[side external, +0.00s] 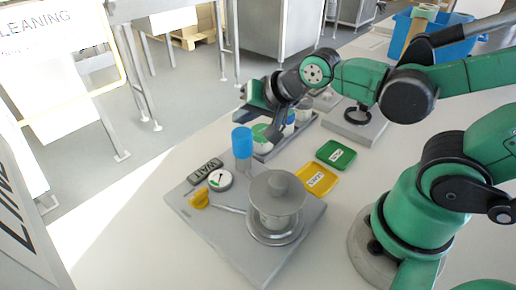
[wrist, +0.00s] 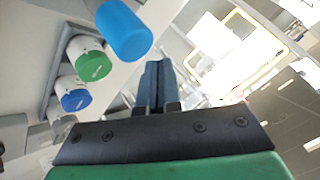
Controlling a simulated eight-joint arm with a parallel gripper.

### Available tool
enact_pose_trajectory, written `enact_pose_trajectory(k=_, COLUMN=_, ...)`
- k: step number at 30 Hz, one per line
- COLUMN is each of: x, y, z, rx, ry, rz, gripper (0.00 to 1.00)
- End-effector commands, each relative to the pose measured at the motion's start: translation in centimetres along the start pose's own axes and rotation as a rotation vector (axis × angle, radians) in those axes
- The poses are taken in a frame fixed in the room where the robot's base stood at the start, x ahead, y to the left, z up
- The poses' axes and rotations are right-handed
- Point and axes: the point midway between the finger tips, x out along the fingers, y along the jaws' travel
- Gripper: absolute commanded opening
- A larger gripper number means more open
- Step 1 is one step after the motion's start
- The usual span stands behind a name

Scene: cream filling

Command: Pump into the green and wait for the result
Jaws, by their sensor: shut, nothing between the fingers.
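My gripper (side external: 240,116) is shut and empty, raised above the blue-topped cylinder (side external: 242,142) at the back of a grey platform (side external: 240,240). In the wrist view my closed fingers (wrist: 155,82) point away, and the blue cylinder (wrist: 124,30) is left of them. A white jar with a green lid (wrist: 93,62) stands in a rack beyond; it is partly hidden behind my gripper in the side view (side external: 260,132). A jar with a blue lid (wrist: 74,97) is beside it. A green plate (side external: 337,154) with small white lettering lies on the table.
The platform holds a lidded grey pot (side external: 277,195), a round dial (side external: 220,180), a dark "WAIT" label (side external: 205,170) and a yellow nozzle-like part (side external: 198,200). A yellow plate (side external: 316,180) lies next to it. A grey stand (side external: 355,124) is behind. The table's left front is clear.

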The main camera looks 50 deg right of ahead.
Motion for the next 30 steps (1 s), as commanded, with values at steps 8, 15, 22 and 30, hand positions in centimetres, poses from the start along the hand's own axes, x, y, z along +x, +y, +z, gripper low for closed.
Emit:
enact_pose_trajectory(k=8, x=-1.6, y=-1.1, z=-1.1, rx=0.0, ry=0.0, rz=0.0, gripper=0.0)
enact_pose_trajectory(k=15, x=-3.4, y=-2.5, z=-2.5, rx=0.0, ry=0.0, rz=0.0, gripper=0.0)
enact_pose_trajectory(k=22, x=-4.2, y=-3.0, z=-3.0, rx=0.0, ry=0.0, rz=0.0, gripper=0.0)
enact_pose_trajectory(k=30, x=-4.2, y=-3.0, z=-3.0, rx=0.0, ry=0.0, rz=0.0, gripper=0.0)
